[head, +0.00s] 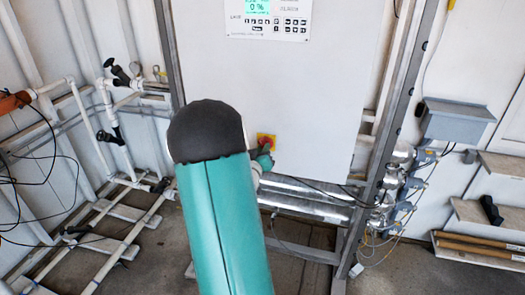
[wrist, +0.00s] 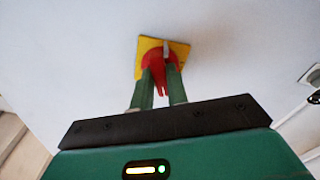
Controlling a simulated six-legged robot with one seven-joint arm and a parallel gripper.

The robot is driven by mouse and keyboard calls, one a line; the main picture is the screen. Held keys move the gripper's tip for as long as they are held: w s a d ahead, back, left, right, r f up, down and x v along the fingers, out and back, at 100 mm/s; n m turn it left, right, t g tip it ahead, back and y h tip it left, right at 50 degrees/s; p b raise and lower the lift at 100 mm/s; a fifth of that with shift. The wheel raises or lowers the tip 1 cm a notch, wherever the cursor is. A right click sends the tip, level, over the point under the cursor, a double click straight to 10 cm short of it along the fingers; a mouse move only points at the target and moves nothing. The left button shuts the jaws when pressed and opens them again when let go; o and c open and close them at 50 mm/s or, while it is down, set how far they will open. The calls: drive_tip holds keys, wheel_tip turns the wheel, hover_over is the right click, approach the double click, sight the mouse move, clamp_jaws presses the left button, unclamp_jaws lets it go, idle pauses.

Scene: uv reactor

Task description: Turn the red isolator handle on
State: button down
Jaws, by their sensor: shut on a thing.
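The red isolator handle (wrist: 158,63) sits on a yellow square plate (wrist: 180,48) on the white cabinet front. In the wrist view my gripper (wrist: 160,78) has its two green fingers on either side of the handle's red grip, shut on it. The grip points down between the fingers, and the fingers hide its sides. In the head view the yellow plate (head: 267,138) shows low on the cabinet, just right of my dark and green arm. My gripper (head: 265,160) reaches it there, partly hidden by my arm.
The white cabinet (head: 320,90) carries a control panel (head: 268,18) with a green display reading 0 %. A metal frame post (head: 395,120) stands right of it. White pipes (head: 105,130) with valves run along the left. Shelves (head: 495,200) stand at the right.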

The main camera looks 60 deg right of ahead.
drive_tip(key=shift+m, duration=2.5)
drive_tip(key=c, duration=1.4)
unclamp_jaws()
drive_tip(key=a, duration=0.4)
drive_tip(key=s+a, duration=0.1)
drive_tip(key=a, duration=0.4)
drive_tip(key=s+a, duration=0.1)
drive_tip(key=a, duration=0.3)
drive_tip(key=shift+s+a, duration=0.1)
drive_tip(key=shift+a, duration=0.25)
